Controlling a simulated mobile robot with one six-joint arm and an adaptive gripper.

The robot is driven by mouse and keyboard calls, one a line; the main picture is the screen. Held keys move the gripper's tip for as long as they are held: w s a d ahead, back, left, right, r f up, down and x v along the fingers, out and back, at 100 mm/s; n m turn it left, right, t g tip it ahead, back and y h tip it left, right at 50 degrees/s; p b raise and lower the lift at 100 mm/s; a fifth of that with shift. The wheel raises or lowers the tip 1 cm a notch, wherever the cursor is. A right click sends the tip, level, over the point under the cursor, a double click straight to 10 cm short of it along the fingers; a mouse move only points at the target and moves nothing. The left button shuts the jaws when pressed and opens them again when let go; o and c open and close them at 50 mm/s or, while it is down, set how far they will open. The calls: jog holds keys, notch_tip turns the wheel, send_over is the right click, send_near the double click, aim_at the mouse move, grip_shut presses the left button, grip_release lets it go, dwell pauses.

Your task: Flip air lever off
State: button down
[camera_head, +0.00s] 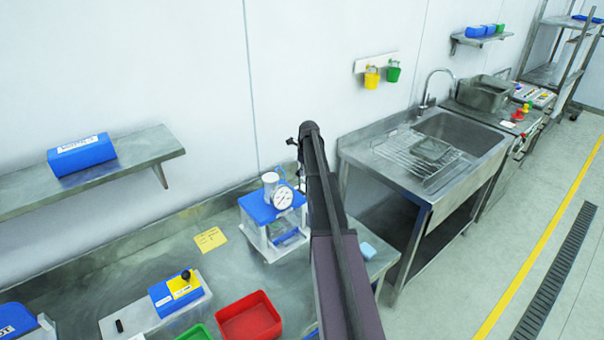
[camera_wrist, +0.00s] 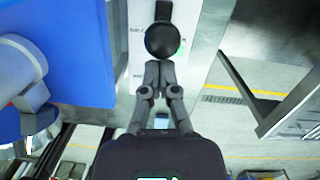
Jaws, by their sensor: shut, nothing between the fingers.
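In the wrist view, the air lever shows as a round black knob (camera_wrist: 162,41) on a dark stem, in front of a white panel (camera_wrist: 139,62) with partly hidden lettering. My gripper (camera_wrist: 158,68) is shut and empty. Its fingertips are right at the lower edge of the knob in the picture; I cannot tell whether they touch it. In the head view, the dosing unit with a blue top (camera_head: 259,209) and a round gauge (camera_head: 283,198) stands on the steel bench, just left of my arm. The lever cannot be made out there, and my fingers are not clearly visible.
A blue body (camera_wrist: 70,50) is close on the left in the wrist view, and a metal edge (camera_wrist: 212,35) on the right. On the bench are a red bin (camera_head: 248,318), a yellow note (camera_head: 210,239) and a blue-yellow box (camera_head: 172,296). A sink (camera_head: 455,131) stands to the right.

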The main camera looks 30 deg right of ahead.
jog(key=shift+w+r, duration=0.1)
jog(key=shift+w, duration=2.5)
jog(key=shift+a, duration=0.1)
